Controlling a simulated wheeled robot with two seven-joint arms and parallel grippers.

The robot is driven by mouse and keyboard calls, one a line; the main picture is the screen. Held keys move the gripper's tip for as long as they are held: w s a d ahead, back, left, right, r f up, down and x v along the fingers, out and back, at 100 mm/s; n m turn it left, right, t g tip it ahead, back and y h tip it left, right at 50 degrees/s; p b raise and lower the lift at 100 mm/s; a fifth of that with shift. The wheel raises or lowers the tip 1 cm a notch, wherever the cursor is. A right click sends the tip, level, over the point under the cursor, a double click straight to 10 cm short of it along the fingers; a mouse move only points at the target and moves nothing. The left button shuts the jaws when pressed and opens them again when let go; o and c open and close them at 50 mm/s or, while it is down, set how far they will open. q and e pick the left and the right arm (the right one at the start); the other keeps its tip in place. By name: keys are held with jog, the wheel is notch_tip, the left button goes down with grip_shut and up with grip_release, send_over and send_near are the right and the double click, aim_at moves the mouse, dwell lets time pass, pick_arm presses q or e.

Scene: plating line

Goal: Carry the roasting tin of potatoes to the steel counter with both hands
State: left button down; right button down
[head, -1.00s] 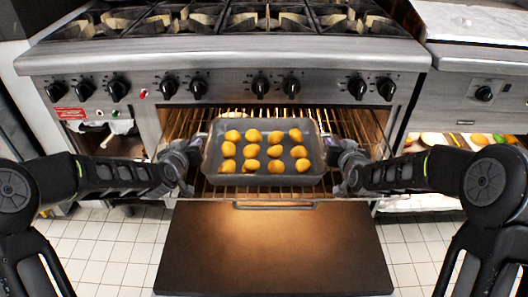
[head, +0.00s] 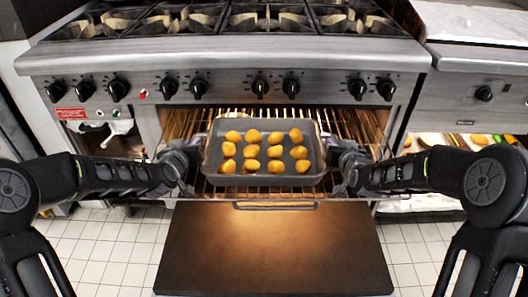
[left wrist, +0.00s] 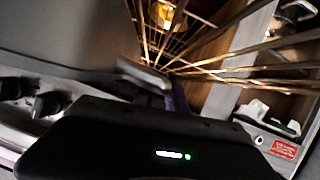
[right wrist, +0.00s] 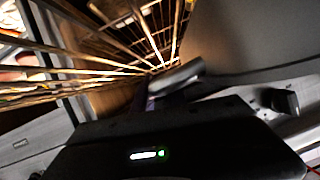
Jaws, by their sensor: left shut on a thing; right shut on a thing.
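The grey roasting tin (head: 264,181) is at the mouth of the open oven, level, with several golden potatoes (head: 252,151) in rows inside it. My left gripper (head: 194,156) is shut on the tin's left end. My right gripper (head: 334,156) is shut on its right end. The tin is over the front of the wire rack (head: 350,127); I cannot tell whether it touches the rack. The fingertips are hard to make out in the dark wrist views. The steel counter of the task cannot be made out for certain.
The oven door (head: 275,250) is folded down below the tin. The steel control panel with black knobs (head: 260,87) and the burners (head: 265,18) are above. A steel unit (head: 470,80) with a pale top stands at the right. Tiled floor (head: 105,255) is clear beside the door.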

pick_arm(q)
jog(key=shift+s+f, duration=0.1)
jog(key=shift+f, duration=0.1)
pick_arm(e)
jog(key=shift+s+f, duration=0.1)
jog(key=shift+f, duration=0.15)
